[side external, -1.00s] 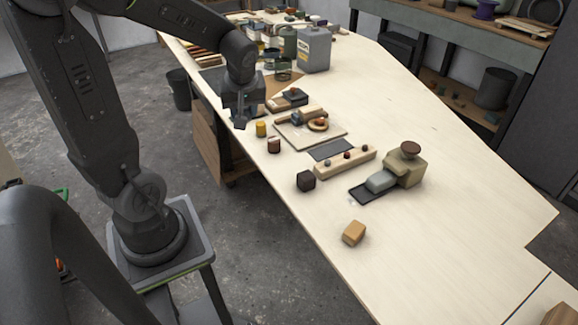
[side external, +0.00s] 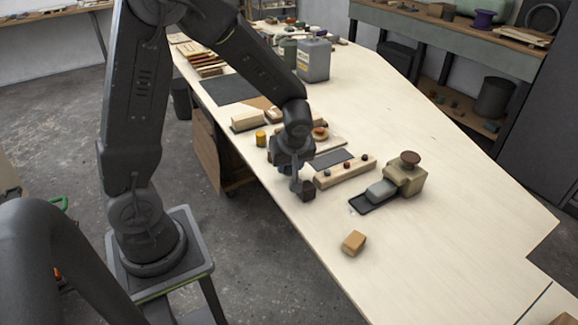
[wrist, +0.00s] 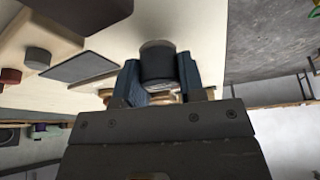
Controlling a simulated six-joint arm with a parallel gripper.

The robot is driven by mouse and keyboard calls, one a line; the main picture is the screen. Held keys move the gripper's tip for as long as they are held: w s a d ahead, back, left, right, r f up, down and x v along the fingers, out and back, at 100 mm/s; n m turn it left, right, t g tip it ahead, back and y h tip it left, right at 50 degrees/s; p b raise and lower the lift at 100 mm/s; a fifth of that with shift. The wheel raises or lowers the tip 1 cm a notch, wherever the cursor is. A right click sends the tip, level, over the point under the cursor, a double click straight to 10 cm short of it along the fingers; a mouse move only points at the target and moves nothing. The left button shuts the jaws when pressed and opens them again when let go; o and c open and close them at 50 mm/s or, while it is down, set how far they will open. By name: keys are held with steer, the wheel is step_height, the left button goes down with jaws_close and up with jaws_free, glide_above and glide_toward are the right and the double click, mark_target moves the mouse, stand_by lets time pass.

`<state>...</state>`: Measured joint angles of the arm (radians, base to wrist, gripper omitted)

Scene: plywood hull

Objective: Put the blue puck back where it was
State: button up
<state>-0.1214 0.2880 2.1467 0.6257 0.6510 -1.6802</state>
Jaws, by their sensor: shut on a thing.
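My gripper (side external: 300,190) is low over the near long edge of the workbench, beside the wooden strip with small knobs. In the wrist view its two bluish fingers (wrist: 160,82) are shut on a dark round piece (wrist: 157,64). The piece looks nearly black, so I cannot tell if it is the blue puck. In the side view a dark block (side external: 309,193) shows right at the fingertips. I cannot make out a clearly blue puck elsewhere. My wrist hides part of the board behind it.
The knobbed wooden strip (side external: 345,171) and a flat dark plate (side external: 332,158) lie close to the gripper. A beige block with a brown knob (side external: 405,178) and a grey piece on a black base (side external: 380,190) stand right. A tan block (side external: 353,242) lies nearer.

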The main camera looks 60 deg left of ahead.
steer(key=shift+f, duration=0.55)
steer(key=shift+f, duration=0.15)
steer(key=o, duration=0.9)
steer(key=v, duration=1.2)
steer(key=s+d+r+m+t+h, duration=0.2)
steer(key=s+d+r+m, duration=0.1)
steer(key=s+m, duration=0.3)
steer(key=s+d+r+m+t+h, duration=0.2)
steer(key=s+d+r+m, duration=0.1)
steer(key=s+r+m, duration=0.2)
steer(key=s+m, duration=0.2)
steer(key=m, duration=0.2)
steer(key=shift+d, duration=0.4)
